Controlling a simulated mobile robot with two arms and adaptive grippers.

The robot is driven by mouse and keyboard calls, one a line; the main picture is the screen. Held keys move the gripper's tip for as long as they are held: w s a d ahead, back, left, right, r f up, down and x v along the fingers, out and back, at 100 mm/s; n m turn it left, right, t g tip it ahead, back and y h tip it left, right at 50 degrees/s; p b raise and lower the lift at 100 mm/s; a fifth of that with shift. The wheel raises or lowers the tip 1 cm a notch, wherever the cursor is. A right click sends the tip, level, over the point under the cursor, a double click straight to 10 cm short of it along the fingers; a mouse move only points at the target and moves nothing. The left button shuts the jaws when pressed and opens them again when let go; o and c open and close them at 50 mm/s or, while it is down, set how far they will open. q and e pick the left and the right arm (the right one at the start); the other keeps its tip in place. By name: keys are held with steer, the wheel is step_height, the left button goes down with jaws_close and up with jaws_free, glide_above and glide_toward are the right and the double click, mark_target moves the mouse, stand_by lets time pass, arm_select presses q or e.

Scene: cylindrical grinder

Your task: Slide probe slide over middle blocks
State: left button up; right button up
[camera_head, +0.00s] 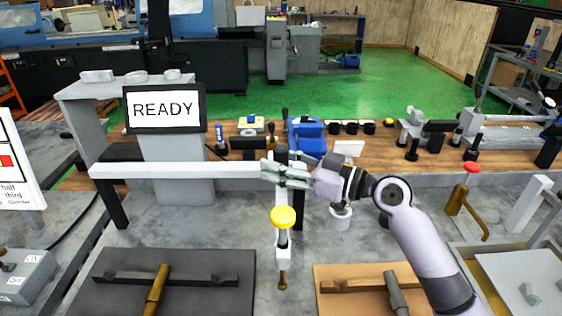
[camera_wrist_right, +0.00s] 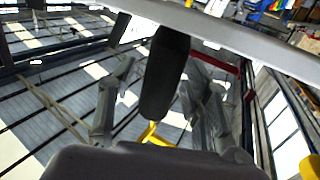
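A probe slide with a yellow knob (camera_head: 283,216) and a brass tip (camera_head: 282,280) hangs at the right end of a long white horizontal rail (camera_head: 180,170). My right gripper (camera_head: 284,172) is at that slide, reaching in from the right. In the right wrist view a black upright piece (camera_wrist_right: 165,75) stands between its two spread fingers (camera_wrist_right: 160,110). A gap shows beside the left finger; contact on the right side is unclear. A yellow part (camera_wrist_right: 152,132) shows behind the piece. My left gripper is not in view. I cannot single out the middle blocks with certainty.
A screen reading READY (camera_head: 165,108) stands behind the rail. Two plates, dark (camera_head: 215,300) and tan (camera_head: 335,306), lie in front with bars on them. A red-topped brass fixture (camera_head: 462,200) stands at right. A wooden shelf (camera_head: 375,150) with small parts runs behind.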

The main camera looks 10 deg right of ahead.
jaws_close()
stand_by(0.3)
stand_by(0.4)
